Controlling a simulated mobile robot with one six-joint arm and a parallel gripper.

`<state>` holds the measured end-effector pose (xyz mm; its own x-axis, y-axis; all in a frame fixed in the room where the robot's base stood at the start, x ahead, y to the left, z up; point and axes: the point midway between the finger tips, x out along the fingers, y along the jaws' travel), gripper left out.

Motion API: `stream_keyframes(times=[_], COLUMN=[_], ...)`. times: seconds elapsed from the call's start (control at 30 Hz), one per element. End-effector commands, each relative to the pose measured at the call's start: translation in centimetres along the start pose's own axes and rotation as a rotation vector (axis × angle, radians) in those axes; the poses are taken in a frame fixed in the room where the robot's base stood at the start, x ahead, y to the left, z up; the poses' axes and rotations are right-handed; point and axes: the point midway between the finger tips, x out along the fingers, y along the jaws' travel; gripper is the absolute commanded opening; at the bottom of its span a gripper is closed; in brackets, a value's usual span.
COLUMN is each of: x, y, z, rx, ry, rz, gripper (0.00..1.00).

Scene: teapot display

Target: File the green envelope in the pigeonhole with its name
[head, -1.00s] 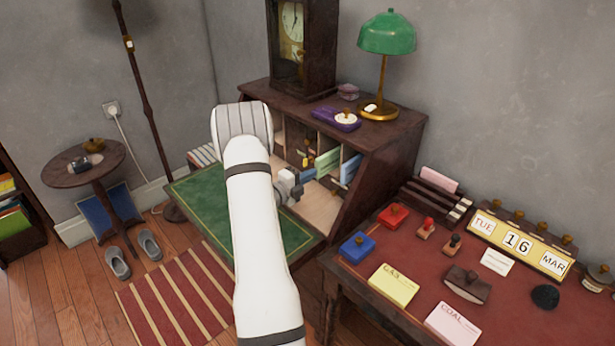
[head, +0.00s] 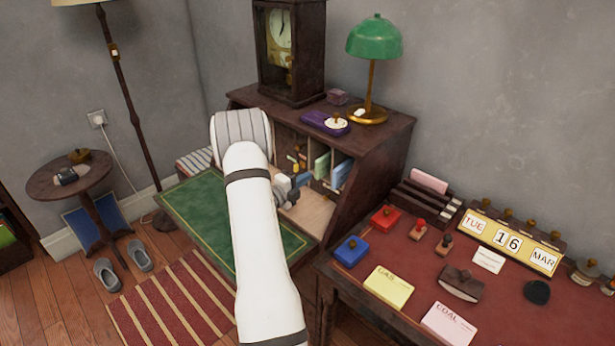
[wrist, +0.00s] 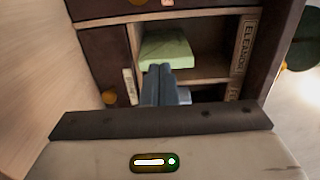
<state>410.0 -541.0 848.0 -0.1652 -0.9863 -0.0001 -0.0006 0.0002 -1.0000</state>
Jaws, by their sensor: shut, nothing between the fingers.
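The green envelope (head: 321,165) stands in a pigeonhole of the dark wooden desk in the head view. In the wrist view the green envelope (wrist: 168,50) lies inside a compartment, just beyond my fingertips. A label reading "ELEANOR" (wrist: 243,43) is on the upright at that compartment's right side in the wrist view. My gripper (wrist: 158,72) is shut and empty, its blue-grey fingers pointing at the compartment. In the head view my gripper (head: 303,180) is in front of the pigeonholes. I cannot tell whether the fingertips touch the envelope.
A blue envelope (head: 341,172) stands in the pigeonhole to the right. A green lamp (head: 374,37), a clock (head: 282,40) and a purple pad (head: 322,123) stand on top of the desk. The green writing surface (head: 195,205) is clear. A red-topped table (head: 405,258) is at right.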

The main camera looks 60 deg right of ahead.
Motion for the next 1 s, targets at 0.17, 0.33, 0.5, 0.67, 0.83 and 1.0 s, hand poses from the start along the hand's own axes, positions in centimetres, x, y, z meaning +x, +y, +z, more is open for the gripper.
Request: stream_keyframes(times=[0.17,0.33,0.5,0.67,0.83,1.0], x=[-4.1,-8.0,-10.6,-11.8,-11.9,-11.9], y=[0.1,0.1,0.1,0.0,0.0,0.0], z=[0.0,0.0,-0.1,-0.2,-0.2,-0.2], rx=[-0.002,-0.001,-0.001,-0.001,-0.001,-0.001], ry=[-0.003,-0.002,0.0,0.003,0.004,0.004], rz=[0.001,0.001,0.001,0.0,0.0,0.0], gripper=[0.0,0.0,0.0,0.0,0.0,0.0])
